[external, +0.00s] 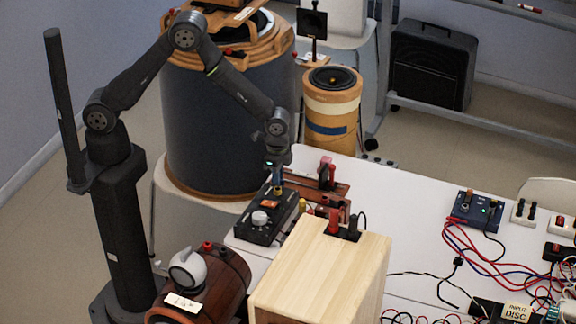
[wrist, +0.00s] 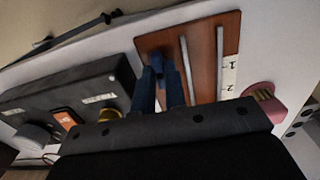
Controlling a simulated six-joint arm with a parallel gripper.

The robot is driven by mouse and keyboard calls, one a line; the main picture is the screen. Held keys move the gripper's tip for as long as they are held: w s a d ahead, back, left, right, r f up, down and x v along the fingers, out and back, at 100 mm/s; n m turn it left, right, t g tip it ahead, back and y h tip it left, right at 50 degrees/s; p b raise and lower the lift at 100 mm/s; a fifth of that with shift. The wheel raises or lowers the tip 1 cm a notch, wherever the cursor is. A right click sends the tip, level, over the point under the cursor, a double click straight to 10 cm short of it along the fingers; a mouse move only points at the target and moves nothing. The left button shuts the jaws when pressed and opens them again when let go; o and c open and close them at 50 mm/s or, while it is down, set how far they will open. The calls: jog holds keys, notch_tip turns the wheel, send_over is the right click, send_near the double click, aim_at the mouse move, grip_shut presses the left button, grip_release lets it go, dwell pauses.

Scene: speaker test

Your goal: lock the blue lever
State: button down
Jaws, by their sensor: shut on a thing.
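The blue lever (wrist: 157,64) stands at the left part of a reddish-brown wooden plate (wrist: 208,76) in the wrist view. The plate has pale metal strips and a white label marked 1 and 2. My gripper (wrist: 159,84) is shut on the lever, with one dark finger on either side of it. The lever's base and exact angle are hard to make out. In the external view my gripper (external: 277,184) points down behind the black box, and the lever is mostly hidden there.
A black box (external: 262,228) with a white knob and an orange switch is close to the gripper; it also shows in the wrist view (wrist: 75,90). A pink round part (wrist: 262,98) lies right of the plate. A pale wooden speaker box (external: 320,265) stands in front.

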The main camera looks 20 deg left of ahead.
dwell(0.3)
jog(key=c, duration=1.5)
grip_release()
jog(key=shift+o, duration=0.2)
notch_tip(320, 180, up, 18)
jog(key=shift+f, duration=0.25)
notch_tip(320, 180, down, 18)
jog(key=shift+r, duration=0.25)
jog(key=shift+r, duration=0.1)
